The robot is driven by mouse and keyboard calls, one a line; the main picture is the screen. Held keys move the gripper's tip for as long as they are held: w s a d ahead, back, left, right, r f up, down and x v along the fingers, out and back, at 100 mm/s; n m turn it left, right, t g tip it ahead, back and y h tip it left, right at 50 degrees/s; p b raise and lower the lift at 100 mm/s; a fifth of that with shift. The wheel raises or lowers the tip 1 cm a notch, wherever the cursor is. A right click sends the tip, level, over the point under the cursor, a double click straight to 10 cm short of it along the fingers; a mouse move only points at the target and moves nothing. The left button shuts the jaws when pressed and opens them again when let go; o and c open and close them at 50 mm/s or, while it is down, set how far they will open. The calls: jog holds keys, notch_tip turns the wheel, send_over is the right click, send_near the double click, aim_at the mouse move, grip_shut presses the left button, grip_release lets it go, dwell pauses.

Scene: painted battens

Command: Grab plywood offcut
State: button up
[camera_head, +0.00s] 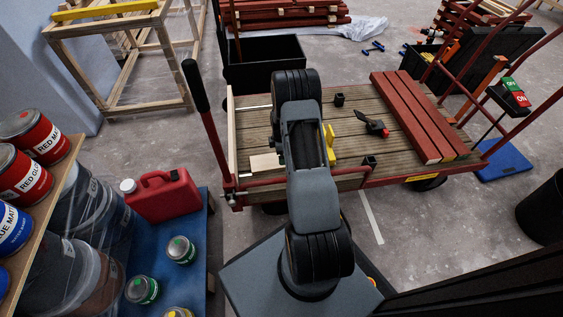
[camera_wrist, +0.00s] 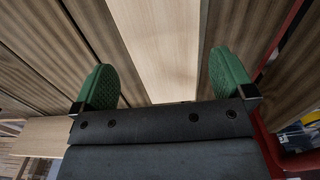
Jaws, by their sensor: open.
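The plywood offcut (camera_head: 265,163) is a small pale piece lying on the cart's slatted deck, left of my arm in the head view. In the wrist view the pale offcut (camera_wrist: 160,30) runs up between the two green finger pads of my gripper (camera_wrist: 163,65). The fingers are spread wider than the offcut, with a gap on each side, and hold nothing. In the head view my own arm hides the gripper.
On the cart deck (camera_head: 290,118) lie red battens (camera_head: 418,115), a black-and-red tool (camera_head: 372,124), a yellow item (camera_head: 330,145) and small dark blocks. A red rail (camera_head: 262,184) edges the cart. A red jerrycan (camera_head: 163,195) and paint cans stand at left.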

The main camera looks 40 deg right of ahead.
notch_tip(320, 180, down, 5)
jog(key=b, duration=0.2)
jog(key=shift+s+b, duration=0.1)
jog(key=shift+b, duration=0.2)
jog(key=shift+r, duration=0.1)
jog(key=c, duration=0.8)
jog(key=shift+r, duration=0.1)
